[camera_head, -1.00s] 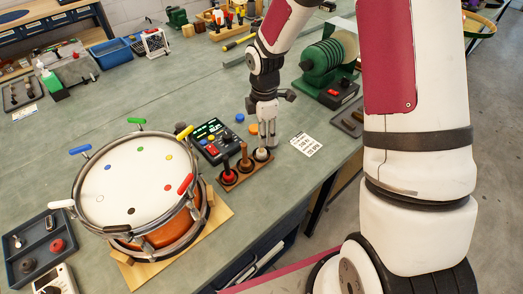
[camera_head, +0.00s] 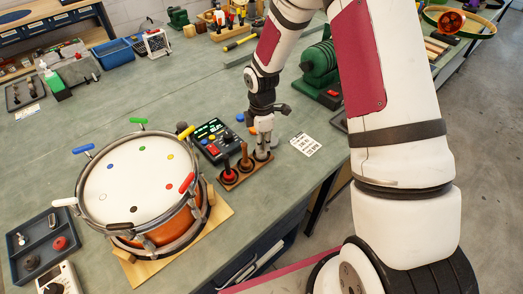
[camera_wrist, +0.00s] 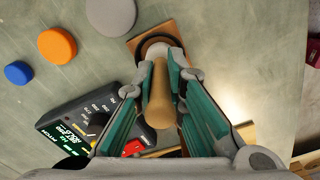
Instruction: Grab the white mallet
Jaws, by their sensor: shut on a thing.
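The wooden mallet rack (camera_head: 237,183) stands on the bench right of the drum. A red mallet (camera_head: 228,173) and a brown mallet (camera_head: 245,160) stand in it. My gripper (camera_head: 262,150) is low over the rack's right end, where it mostly hides the white mallet. In the wrist view my gripper (camera_wrist: 162,88) has its teal-padded fingers closed around the mallet's tan handle (camera_wrist: 161,98). The mallet's head is largely hidden there, near a black ring on the rack. I cannot tell whether the mallet is clear of its seat.
The drum (camera_head: 137,182) stands left of the rack, with coloured clamps on its rim. A black control box (camera_head: 213,140) is close behind the rack. A white card (camera_head: 305,144) lies right of my gripper. A green machine (camera_head: 318,68) stands farther back.

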